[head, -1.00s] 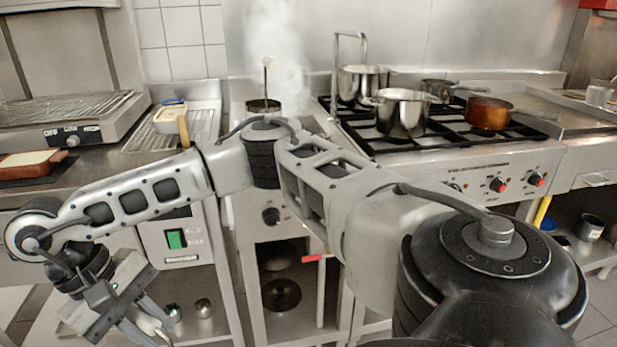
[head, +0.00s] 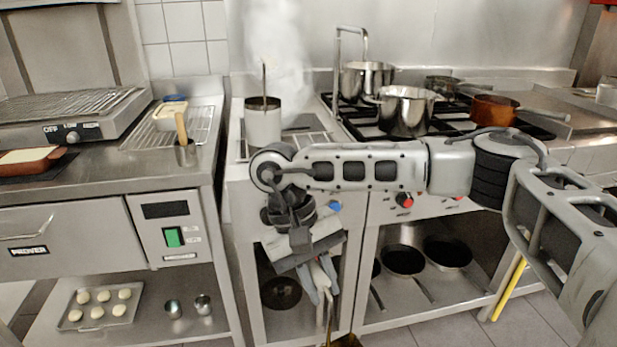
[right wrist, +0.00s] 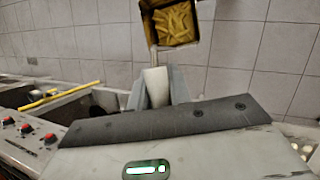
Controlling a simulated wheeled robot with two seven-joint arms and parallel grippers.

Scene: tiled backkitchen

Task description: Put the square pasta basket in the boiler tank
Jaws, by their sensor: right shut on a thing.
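My right gripper (head: 321,280) hangs low in front of the boiler cabinet, pointing down. It is shut on the handle of the square pasta basket (head: 346,341), which is mostly cut off at the bottom of the head view. In the right wrist view my right gripper (right wrist: 158,84) grips the pale handle, and the basket (right wrist: 196,24) shows yellow pasta inside, over the tiled floor. The boiler tank (head: 306,143) is set in the counter left of the stove, with steam rising over it. My left gripper is not in view.
A light cylindrical container (head: 263,127) with an upright handle stands at the tank's left part. Steel pots (head: 405,112) and a copper pan (head: 492,110) stand on the stove to the right. A tray of dough pieces (head: 100,306) lies on the lower left shelf.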

